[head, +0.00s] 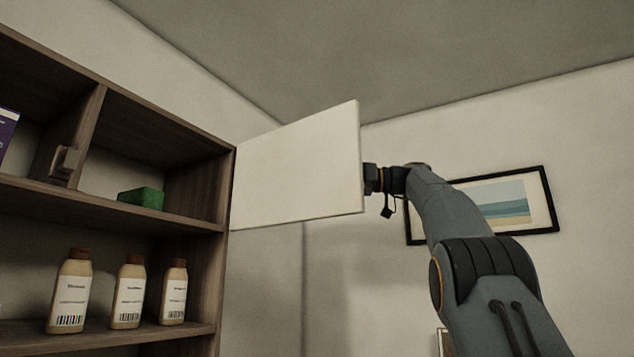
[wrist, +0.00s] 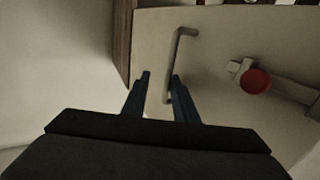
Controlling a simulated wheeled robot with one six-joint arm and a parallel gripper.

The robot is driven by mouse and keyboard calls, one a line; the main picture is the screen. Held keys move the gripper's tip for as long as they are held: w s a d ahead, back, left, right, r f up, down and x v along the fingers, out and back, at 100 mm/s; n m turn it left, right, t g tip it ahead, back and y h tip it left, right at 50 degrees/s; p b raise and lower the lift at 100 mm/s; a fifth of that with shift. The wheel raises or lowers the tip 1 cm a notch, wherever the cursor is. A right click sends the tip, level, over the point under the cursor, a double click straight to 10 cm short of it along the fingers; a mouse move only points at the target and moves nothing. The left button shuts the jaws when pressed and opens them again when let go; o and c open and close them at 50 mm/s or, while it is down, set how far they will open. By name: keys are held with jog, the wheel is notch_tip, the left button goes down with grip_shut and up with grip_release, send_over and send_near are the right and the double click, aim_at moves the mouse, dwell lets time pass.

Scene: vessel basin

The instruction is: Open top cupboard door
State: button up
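The top cupboard door (head: 297,170) is a pale flat panel hinged at the right side of the wooden cupboard (head: 208,190). It stands swung wide open, and the top compartments show. My gripper (head: 372,180) is at the door's free edge, partly hidden behind it. In the wrist view the pale door (wrist: 222,40) carries a grey bar handle (wrist: 182,50). My gripper's two dark fingers (wrist: 161,75) are spread apart there. The handle's lower end lies close to the right finger; I cannot tell if they touch.
A green box (head: 141,197) sits on the upper shelf, and several tan bottles (head: 128,292) stand below. A framed picture (head: 500,207) hangs behind my arm. A red round thing (wrist: 256,81) on a pale mount is right of the handle.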

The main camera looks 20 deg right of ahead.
jog(key=shift+d, duration=0.1)
jog(key=v, duration=0.7)
jog(key=shift+d+p, duration=0.3)
jog(key=shift+p, duration=0.15)
dwell(0.3)
